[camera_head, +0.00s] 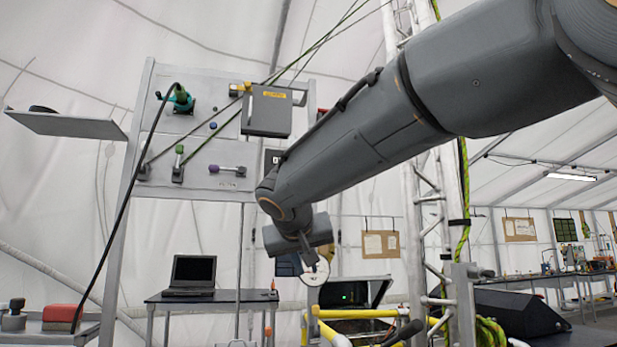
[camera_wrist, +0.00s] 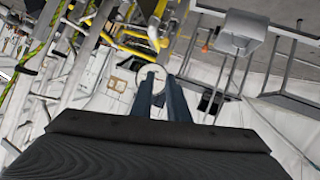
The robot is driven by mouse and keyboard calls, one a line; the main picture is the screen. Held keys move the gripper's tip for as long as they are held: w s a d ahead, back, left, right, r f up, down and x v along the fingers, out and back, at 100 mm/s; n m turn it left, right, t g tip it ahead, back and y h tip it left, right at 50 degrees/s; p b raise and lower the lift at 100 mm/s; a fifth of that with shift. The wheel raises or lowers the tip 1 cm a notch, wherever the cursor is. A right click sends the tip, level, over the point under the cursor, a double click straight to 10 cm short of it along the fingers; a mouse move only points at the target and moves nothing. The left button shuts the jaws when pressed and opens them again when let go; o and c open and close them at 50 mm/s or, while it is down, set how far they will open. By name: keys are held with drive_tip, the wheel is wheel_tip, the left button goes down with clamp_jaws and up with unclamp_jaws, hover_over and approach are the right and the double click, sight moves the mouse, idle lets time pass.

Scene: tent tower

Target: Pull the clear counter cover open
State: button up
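My gripper (camera_head: 311,258) hangs at the end of my arm in the middle of the head view, pointing down. In the wrist view its two dark fingers (camera_wrist: 160,76) point away from the camera with a narrow gap between them, and nothing shows held there. A pale round disc (camera_head: 318,273) shows right by the fingertips in the head view; I cannot tell whether they touch it. I cannot tell for sure whether either is the clear counter cover.
A panel (camera_head: 217,184) with levers and a grey box (camera_head: 267,112) stands left of my arm. A laptop (camera_head: 191,274) sits on a table. An open dark case (camera_head: 357,292) and yellow rails (camera_head: 357,314) lie below my gripper. A metal truss (camera_head: 412,190) stands to the right.

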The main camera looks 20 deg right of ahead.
drive_tip(key=s+a+r+m+t+h, duration=0.1)
drive_tip(key=s+r+t, duration=0.15)
drive_tip(key=r, duration=1.05)
drive_tip(key=s+a+r+m+t+h, duration=0.1)
drive_tip(key=r+m+t, duration=0.15)
drive_tip(key=r, duration=1.15)
drive_tip(key=shift+n, duration=0.35)
drive_tip(key=p+x, duration=0.2)
drive_tip(key=x, duration=0.2)
drive_tip(key=p+x, duration=0.1)
drive_tip(key=x, duration=0.3)
drive_tip(key=shift+d+r+p, duration=0.2)
drive_tip(key=shift+d+p, duration=0.05)
drive_tip(key=shift+p, duration=0.15)
drive_tip(key=shift+c, duration=0.5)
clamp_jaws()
drive_tip(key=shift+a, duration=0.1)
